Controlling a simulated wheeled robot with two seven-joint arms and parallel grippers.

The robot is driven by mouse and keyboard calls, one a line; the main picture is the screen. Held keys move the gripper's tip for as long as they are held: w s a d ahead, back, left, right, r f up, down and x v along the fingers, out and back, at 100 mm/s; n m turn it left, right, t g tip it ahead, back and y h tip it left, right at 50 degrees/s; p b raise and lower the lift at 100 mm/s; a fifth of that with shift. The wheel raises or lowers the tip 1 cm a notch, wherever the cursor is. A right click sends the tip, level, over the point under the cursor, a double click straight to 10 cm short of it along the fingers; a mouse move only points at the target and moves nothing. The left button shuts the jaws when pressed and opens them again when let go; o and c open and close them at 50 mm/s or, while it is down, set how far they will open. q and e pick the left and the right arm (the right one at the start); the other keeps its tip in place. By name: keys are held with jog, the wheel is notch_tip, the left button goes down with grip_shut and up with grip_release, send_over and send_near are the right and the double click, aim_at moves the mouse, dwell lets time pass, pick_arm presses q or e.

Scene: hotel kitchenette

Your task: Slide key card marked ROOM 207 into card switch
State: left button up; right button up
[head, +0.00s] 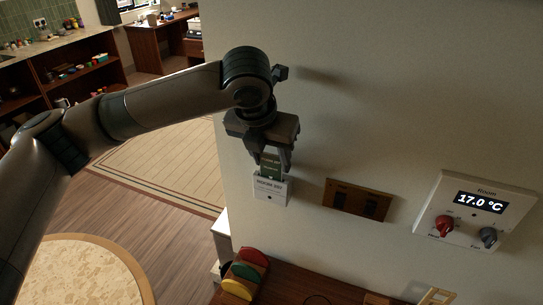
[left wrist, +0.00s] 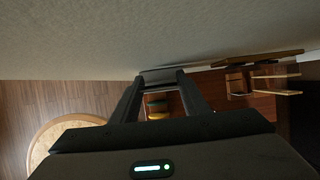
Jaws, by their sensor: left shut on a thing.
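My left gripper (head: 274,162) is shut on a green key card (head: 271,166), pointing down along the wall. The card switch (head: 271,191) is a small white box on the wall directly below it, with dark lettering on its front that is too small to read surely. The card's lower edge meets the top of the switch in the head view; I cannot tell if it sits in the slot. The print on the card is also too small to read. In the left wrist view my left fingers (left wrist: 160,76) show, with a pale edge between their tips. My right gripper is not in view.
To the right on the wall are a wooden plate with dark switches (head: 357,200) and a white thermostat (head: 474,212) with knobs. Below is a wooden counter (head: 290,287) with red, green and yellow items (head: 245,272). A round table (head: 80,270) stands lower left.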

pick_arm(q)
jog(key=shift+f, duration=0.85)
jog(key=shift+f, duration=0.1)
jog(key=o, duration=1.1)
jog(key=shift+b, duration=0.3)
jog(key=shift+a+r, duration=0.1)
jog(key=shift+r, duration=0.3)
jog(key=shift+b+v, duration=2.45)
jog(key=shift+v, duration=6)
